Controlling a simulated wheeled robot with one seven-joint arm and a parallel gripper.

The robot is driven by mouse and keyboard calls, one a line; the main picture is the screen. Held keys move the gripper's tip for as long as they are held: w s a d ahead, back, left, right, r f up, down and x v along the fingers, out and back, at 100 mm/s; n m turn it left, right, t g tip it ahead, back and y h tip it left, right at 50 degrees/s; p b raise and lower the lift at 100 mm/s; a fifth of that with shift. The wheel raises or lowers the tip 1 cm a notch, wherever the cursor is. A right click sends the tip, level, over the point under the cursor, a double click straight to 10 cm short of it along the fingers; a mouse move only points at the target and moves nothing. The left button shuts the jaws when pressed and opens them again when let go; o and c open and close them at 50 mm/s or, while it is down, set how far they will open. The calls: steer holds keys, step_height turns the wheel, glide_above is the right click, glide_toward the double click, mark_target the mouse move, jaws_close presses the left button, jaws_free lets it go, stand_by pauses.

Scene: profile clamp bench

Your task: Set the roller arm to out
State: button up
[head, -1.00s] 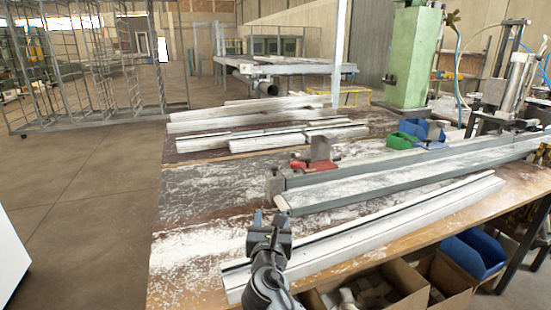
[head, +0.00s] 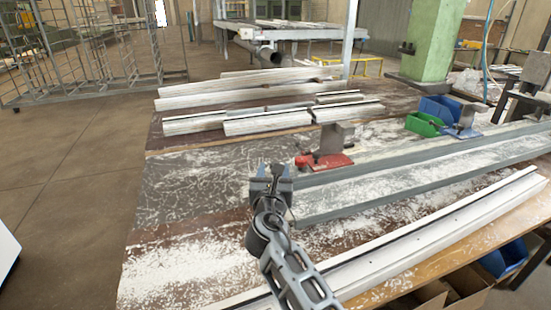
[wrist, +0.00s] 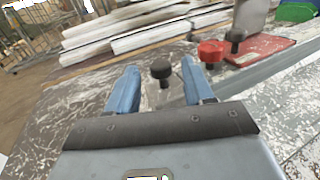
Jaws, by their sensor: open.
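My gripper (head: 270,169) is open above the left end of the grey rail on the bench. In the wrist view its two blue fingers (wrist: 159,66) stand apart. The gripper hides the rail's end in the head view.
A grey upright block (head: 335,136) stands on the red base. The long grey rail (head: 400,156) runs right. A white profile (head: 430,240) lies in front, more profiles (head: 268,124) behind. Green (head: 423,124) and blue (head: 440,107) bins sit farther right. Bench left of the gripper is bare.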

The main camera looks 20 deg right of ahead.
steer(key=shift+x, duration=2.75)
steer(key=shift+c, duration=0.3)
steer(key=shift+r, duration=0.1)
jaws_close()
